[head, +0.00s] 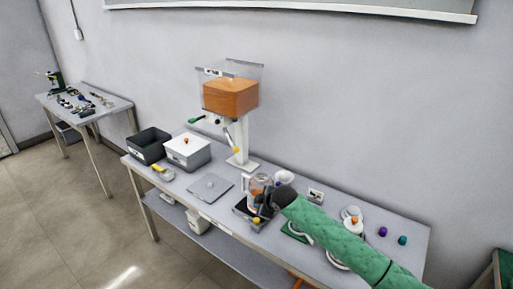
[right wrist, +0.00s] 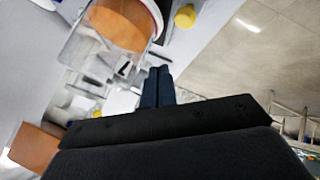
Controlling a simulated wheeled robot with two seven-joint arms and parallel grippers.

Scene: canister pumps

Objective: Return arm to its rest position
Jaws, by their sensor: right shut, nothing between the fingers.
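My right arm, in a green sleeve, reaches in from the lower right of the head view. Its gripper (head: 265,210) is over the front part of the table, close to a clear jar with orange contents (head: 257,183) on a dark base (head: 243,211). In the right wrist view the gripper's two dark fingers (right wrist: 158,76) are together with nothing between them. A clear container with an orange part (right wrist: 118,22) is just beyond the fingers, at upper left; I cannot tell whether they touch it. My left gripper is not seen.
The long table (head: 405,229) also bears a grey bin (head: 147,148), a white-topped box (head: 187,151), a flat grey plate (head: 209,188) and a stand with an orange-brown block (head: 230,97). Purple (head: 382,231) and teal (head: 402,240) knobs are at right. Open floor lies in front.

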